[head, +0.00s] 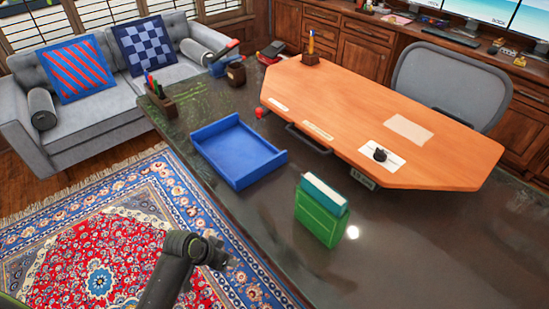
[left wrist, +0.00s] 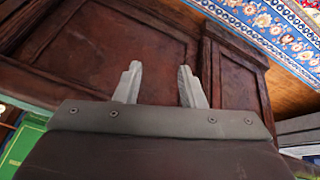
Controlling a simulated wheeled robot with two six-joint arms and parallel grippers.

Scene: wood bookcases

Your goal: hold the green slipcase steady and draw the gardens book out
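The green slipcase (head: 318,218) stands upright on the dark desk, right of the blue tray. A teal book (head: 326,190) sits in it, its upper part sticking out above the slipcase; any title on it is too small to read. My left gripper (left wrist: 160,86) is open and empty in the left wrist view, its two fingers apart in front of a brown wood panel. In the head view my left arm is low, over the rug and left of the desk edge, well apart from the slipcase. My right gripper is in neither view.
A blue tray (head: 238,153) lies on the dark desk (head: 400,250). A raised orange wood top (head: 370,115) stands behind the slipcase. A pen holder (head: 160,100) is at the far left. The desk around the slipcase's front and right is clear.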

